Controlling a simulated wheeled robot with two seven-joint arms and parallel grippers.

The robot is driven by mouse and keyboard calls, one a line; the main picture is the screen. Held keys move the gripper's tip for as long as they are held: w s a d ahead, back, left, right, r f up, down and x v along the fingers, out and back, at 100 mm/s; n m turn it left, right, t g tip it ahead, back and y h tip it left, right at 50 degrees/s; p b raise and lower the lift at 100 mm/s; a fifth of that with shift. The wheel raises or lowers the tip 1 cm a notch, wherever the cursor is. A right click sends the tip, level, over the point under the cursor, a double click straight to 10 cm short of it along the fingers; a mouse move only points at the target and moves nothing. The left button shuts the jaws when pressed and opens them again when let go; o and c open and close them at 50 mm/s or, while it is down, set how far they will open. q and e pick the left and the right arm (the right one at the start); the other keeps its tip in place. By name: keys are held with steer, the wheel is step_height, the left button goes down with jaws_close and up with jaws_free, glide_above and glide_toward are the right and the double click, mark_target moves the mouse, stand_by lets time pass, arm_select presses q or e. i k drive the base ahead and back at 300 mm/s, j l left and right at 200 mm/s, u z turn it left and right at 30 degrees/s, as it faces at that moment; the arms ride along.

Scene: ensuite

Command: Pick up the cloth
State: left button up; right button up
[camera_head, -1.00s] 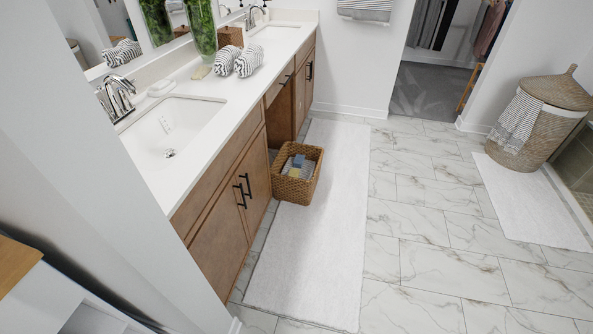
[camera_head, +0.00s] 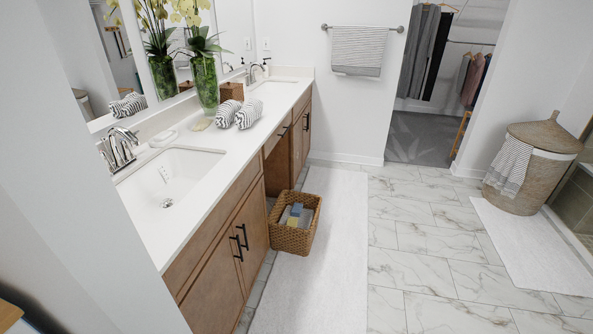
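Several cloths are in the head view, and I cannot tell which one is meant. A striped cloth (camera_head: 512,165) hangs over the front of the lidded wicker hamper (camera_head: 556,160) at the right. A striped towel (camera_head: 359,50) hangs on the wall bar (camera_head: 398,29) at the back. Two rolled striped towels (camera_head: 250,112) lie on the vanity counter. A wicker basket (camera_head: 292,242) on the floor holds folded blue, yellow and pale items (camera_head: 295,214). Neither of my grippers is in view.
The vanity (camera_head: 215,235) with two sinks runs along the left. A near wall (camera_head: 75,190) fills the left front. A white runner (camera_head: 335,235) and a bath mat (camera_head: 535,240) lie on the marble floor (camera_head: 430,250), which is clear between them. A closet doorway (camera_head: 420,120) opens at the back.

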mark_target(292, 221)
steer(key=i+l+z, duration=0.1)
steer(key=i+l, duration=0.15)
steer(key=i, duration=0.2)
steer(key=i+l+z, duration=0.1)
steer(key=i, duration=0.35)
steer(key=l, duration=0.1)
